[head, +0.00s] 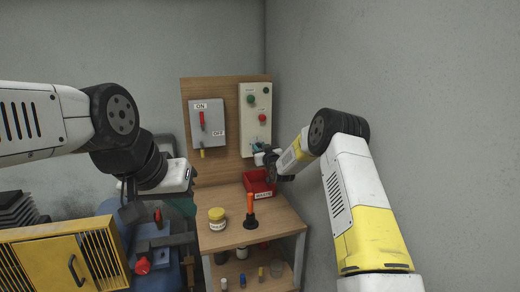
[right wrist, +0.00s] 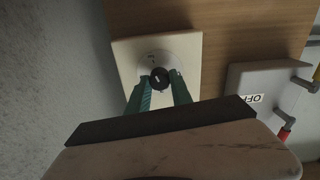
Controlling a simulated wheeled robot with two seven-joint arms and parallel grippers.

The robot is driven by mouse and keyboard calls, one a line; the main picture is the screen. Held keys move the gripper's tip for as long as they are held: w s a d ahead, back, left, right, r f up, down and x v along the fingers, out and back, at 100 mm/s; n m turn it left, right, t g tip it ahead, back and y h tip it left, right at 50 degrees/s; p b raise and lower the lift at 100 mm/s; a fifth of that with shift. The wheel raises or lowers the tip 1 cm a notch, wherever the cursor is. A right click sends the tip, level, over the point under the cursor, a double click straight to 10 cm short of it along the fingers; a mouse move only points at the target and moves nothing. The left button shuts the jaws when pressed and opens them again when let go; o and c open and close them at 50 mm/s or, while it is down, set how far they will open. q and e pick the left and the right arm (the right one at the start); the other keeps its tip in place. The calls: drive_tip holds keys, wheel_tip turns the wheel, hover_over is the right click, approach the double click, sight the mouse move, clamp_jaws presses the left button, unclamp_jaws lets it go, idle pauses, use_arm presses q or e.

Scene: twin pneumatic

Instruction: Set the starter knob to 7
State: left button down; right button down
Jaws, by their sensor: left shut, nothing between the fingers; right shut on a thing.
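The starter box (head: 257,105) is a cream panel on the wooden backboard, with a green button (head: 250,99) above a red one (head: 262,118). Its knob (right wrist: 160,77) is small and dark with a pale mark, on a white round dial (right wrist: 178,66). My right gripper (head: 260,150) is at the box's lower end; its teal fingers (right wrist: 160,86) are shut on the knob, one on each side. A small dial mark shows beside the knob, but I cannot read the setting. In the head view my gripper hides the knob. My left gripper (head: 186,206) is shut and empty, left of the bench.
A grey ON/OFF switch box (head: 209,130) with a red lever hangs left of the starter box. A red bin (head: 259,184), a yellow-lidded jar (head: 217,219) and an orange-and-black tool (head: 250,212) stand on the bench. A yellow cabinet (head: 50,265) stands at the lower left.

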drive_tip(key=n, duration=0.4)
drive_tip(key=shift+a, duration=0.1)
drive_tip(key=n, duration=0.4)
drive_tip(key=shift+f+n, duration=0.15)
drive_tip(key=shift+n, duration=3.45)
drive_tip(key=c, duration=1.1)
unclamp_jaws()
drive_tip(key=shift+c, duration=0.2)
